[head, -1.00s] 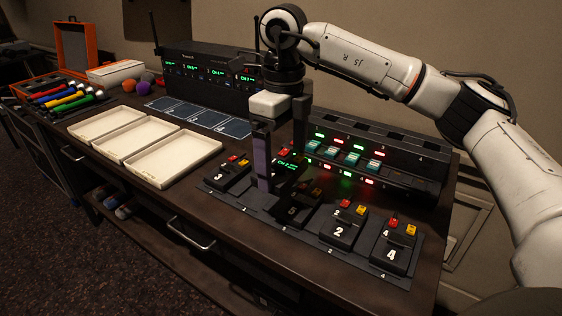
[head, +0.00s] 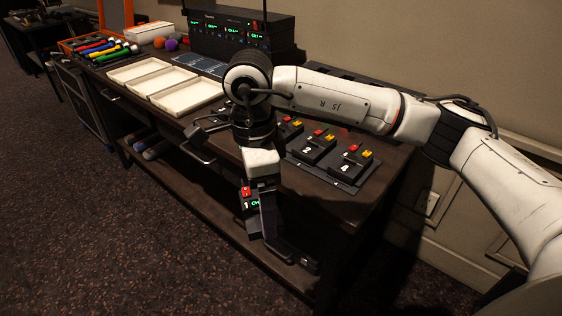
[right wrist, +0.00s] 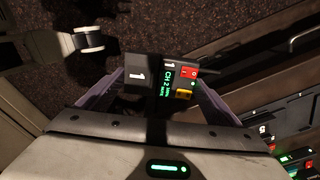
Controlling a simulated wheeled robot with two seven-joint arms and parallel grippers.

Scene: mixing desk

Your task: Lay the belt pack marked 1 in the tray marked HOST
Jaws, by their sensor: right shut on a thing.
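The belt pack marked 1 (head: 249,202) is black with a red button and a green display. In the right wrist view the pack (right wrist: 150,79) shows its white 1 and a CH 2 readout. My right gripper (head: 258,214) is shut on it and holds it in front of the desk's front edge, clear of the desk top. Three cream trays (head: 152,88) stand empty in a row farther left on the desk. Their labels are too small to read, so I cannot tell which is HOST. My left gripper is not in view.
Several other belt packs, among them those marked 2 (head: 314,149) and 4 (head: 351,162), sit on a dark mat right of my gripper. A black receiver unit (head: 240,32) and coloured microphones (head: 98,47) stand farther back. A drawer handle (head: 197,154) sticks out from the desk front.

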